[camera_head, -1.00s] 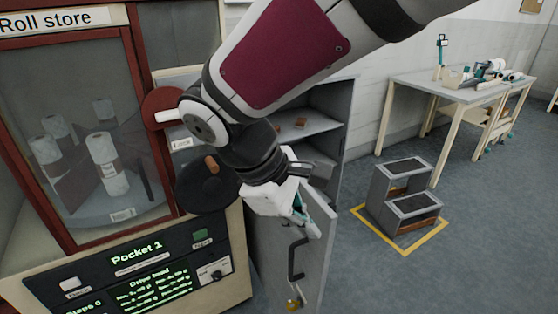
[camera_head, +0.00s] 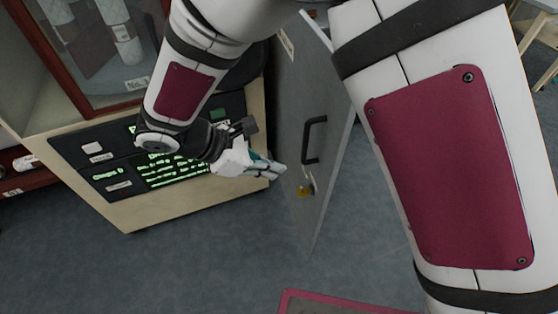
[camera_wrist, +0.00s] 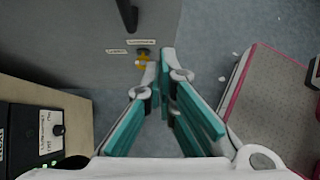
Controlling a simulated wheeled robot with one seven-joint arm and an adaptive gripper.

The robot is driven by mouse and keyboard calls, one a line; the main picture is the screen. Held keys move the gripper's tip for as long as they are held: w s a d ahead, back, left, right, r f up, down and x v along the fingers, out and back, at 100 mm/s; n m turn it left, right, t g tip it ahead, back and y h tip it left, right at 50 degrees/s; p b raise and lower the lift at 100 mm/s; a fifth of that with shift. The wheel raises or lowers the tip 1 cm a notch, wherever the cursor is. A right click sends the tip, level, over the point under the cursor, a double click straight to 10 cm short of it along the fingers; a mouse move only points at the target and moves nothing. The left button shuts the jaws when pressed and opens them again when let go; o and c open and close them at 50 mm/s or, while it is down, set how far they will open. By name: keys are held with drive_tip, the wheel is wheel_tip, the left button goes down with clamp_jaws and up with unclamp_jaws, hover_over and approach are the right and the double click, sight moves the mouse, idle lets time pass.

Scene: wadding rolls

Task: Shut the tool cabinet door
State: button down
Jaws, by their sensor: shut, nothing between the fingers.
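The tool cabinet door (camera_head: 296,95) is a grey panel standing open, edge toward the front, in the head view. It has a black bar handle (camera_head: 314,140) and a brass-coloured piece (camera_head: 304,190) below it. My gripper (camera_head: 281,169) is shut and empty, its teal fingers pointing at the door just left of the handle. In the wrist view my gripper (camera_wrist: 163,58) lies close to the door (camera_wrist: 65,40), with the brass piece (camera_wrist: 142,63) beside the fingertips. I cannot tell whether they touch. The cabinet's inside is hidden behind my arm.
The roll store (camera_head: 235,195), with its lit control panel (camera_head: 170,172), stands close left of my gripper. White rolls (camera_head: 112,15) show behind its glass. Open grey floor (camera_head: 200,255) lies in front. Part of a table (camera_head: 535,40) is at the upper right.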

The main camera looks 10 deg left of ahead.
sight(323, 178)
drive_tip(key=shift+w+d+f+b, duration=0.35)
drive_tip(key=shift+w+d+f, duration=0.45)
drive_tip(key=shift+d, duration=0.55)
drive_tip(key=shift+w+d+f+b, duration=0.35)
drive_tip(key=shift+w+d+f, duration=0.45)
drive_tip(key=shift+d, duration=0.6)
drive_tip(key=shift+w+d+f+b, duration=0.35)
drive_tip(key=shift+w+d+f, duration=0.2)
drive_tip(key=shift+d+f, duration=0.65)
drive_tip(key=shift+d+r, duration=0.2)
